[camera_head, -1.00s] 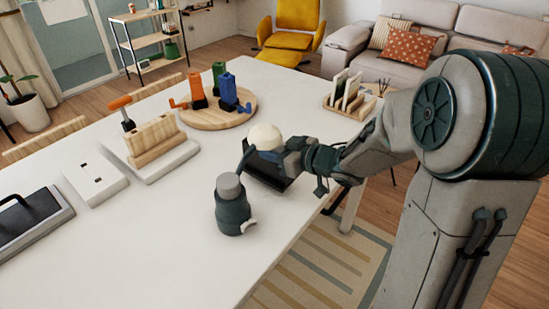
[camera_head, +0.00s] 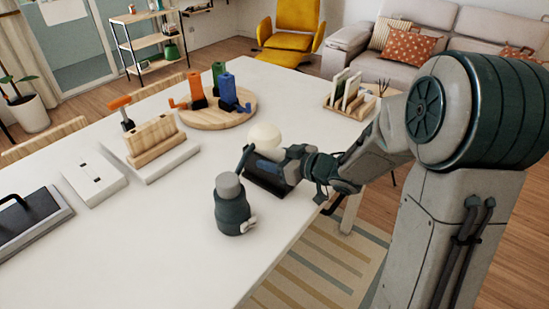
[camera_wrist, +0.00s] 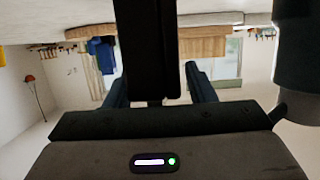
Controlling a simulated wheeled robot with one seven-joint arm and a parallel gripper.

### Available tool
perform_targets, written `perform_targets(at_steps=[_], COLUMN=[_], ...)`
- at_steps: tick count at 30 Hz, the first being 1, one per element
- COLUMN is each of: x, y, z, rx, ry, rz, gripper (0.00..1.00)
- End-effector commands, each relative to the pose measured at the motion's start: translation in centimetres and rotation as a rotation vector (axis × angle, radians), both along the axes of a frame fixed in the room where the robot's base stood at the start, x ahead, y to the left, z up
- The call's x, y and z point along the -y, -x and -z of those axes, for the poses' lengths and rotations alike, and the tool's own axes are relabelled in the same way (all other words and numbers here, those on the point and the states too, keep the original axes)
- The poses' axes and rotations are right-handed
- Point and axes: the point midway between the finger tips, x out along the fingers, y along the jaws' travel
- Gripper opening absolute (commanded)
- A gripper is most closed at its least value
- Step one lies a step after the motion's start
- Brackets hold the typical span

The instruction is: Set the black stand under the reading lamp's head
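My gripper (camera_head: 272,168) is low over the near right part of the white table. Its fingers are closed about a black stand (camera_head: 268,188), which shows as a dark slab beside and below them. In the wrist view the stand (camera_wrist: 148,45) fills most of the space between the two fingers. A cream rounded dome (camera_head: 265,136), which looks like the reading lamp's head, shows just behind and above my gripper. The rest of the lamp is hidden or cannot be made out. Whether the stand touches the table is unclear.
A dark grey-green jug (camera_head: 232,208) stands close in front of the stand. A round wooden board (camera_head: 215,118) with coloured clamps, a wooden block (camera_head: 153,142) on a white base, and a rack (camera_head: 350,105) lie farther back. The table's front middle is clear.

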Motion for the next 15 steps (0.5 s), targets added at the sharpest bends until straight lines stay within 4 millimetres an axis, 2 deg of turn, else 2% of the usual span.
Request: perform_targets(at_steps=[5,15], x=[0.3,5.5], y=[0.2,4.2], z=[-0.5,-2.6], rx=[0.002,0.003], ry=[0.002,0.001], rz=[0.001,0.004], gripper=[0.50,0.50])
